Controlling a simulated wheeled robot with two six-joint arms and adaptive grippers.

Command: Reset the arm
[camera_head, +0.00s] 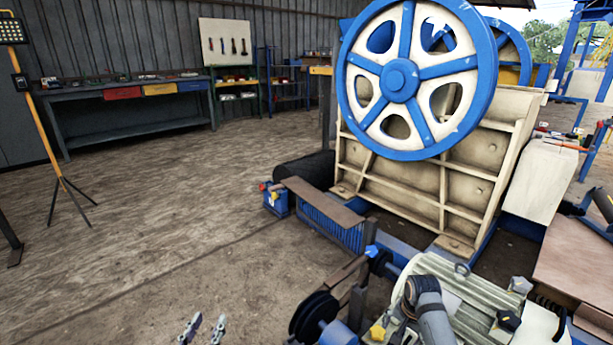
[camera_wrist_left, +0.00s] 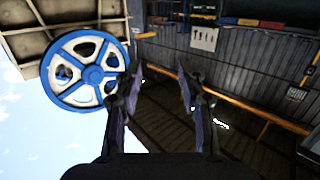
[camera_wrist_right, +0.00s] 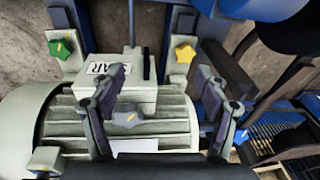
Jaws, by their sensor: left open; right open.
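My left gripper (camera_head: 204,328) shows at the bottom edge of the head view, open and empty above the bare floor. In the left wrist view its two fingers (camera_wrist_left: 161,80) stand apart with nothing between them. My right gripper (camera_wrist_right: 160,78) is open in the right wrist view, over the ribbed motor (camera_wrist_right: 60,120) and its lettered box (camera_wrist_right: 110,97). A grey knob (camera_wrist_right: 127,118) shows between its fingers; I cannot tell whether they touch it. In the head view my right arm reaches over the motor (camera_head: 465,300), and its fingers are hard to make out.
The jaw crusher (camera_head: 440,185) with its blue-and-white flywheel (camera_head: 400,80) stands behind the motor. Yellow (camera_wrist_right: 185,53) and green (camera_wrist_right: 60,48) star knobs sit beside the box. A workbench (camera_head: 130,100) and a lamp stand (camera_head: 45,125) are at left.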

